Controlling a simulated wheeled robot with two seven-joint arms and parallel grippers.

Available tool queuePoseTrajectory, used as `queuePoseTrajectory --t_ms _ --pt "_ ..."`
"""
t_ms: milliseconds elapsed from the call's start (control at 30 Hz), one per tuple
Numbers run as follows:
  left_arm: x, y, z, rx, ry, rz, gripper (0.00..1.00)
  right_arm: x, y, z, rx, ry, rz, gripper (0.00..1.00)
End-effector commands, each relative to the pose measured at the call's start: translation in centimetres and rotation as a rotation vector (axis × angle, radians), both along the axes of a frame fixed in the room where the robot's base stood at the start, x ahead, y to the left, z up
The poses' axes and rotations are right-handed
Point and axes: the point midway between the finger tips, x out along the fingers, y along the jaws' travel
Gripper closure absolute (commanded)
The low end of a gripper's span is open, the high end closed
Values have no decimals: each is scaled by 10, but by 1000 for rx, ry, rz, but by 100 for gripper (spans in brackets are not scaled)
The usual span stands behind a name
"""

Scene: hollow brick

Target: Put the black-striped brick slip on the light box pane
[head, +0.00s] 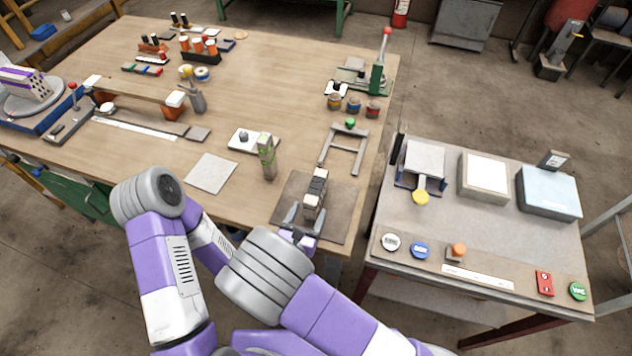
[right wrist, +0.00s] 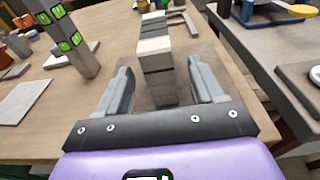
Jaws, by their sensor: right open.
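The black-striped brick slip (head: 318,186) is a narrow grey-white block with dark bands, standing on a brown-grey mat (head: 338,214) at the wooden table's near right corner. It also shows in the right wrist view (right wrist: 155,47). My right gripper (head: 307,216) is open at the slip's near end. In the right wrist view its fingers (right wrist: 162,78) stand on either side of that end, with visible gaps. The light box pane (head: 487,171) appears to be the bright white square atop a box on the side table, with nothing on it. My left gripper is out of view.
A green-marked post (head: 267,158) stands left of the mat. A grey metal frame (head: 344,147) stands behind it. The side table (head: 455,235) also holds a weighing stand (head: 424,160), a pale blue box (head: 548,191) and several buttons along its front. A gap separates the tables.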

Motion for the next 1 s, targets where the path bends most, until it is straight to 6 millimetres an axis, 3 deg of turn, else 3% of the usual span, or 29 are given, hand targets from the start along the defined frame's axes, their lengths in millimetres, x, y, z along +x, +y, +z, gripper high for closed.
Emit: queuePoseTrajectory --t_ms 567,800,833,1000 --pt "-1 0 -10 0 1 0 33 66 -18 0 0 0 -3 32" --pt "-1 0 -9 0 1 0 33 69 -19 0 -2 1 0 32" --pt "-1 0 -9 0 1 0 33 69 -19 0 -1 0 0 34" --pt "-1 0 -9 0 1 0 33 69 -19 0 -1 0 0 60"
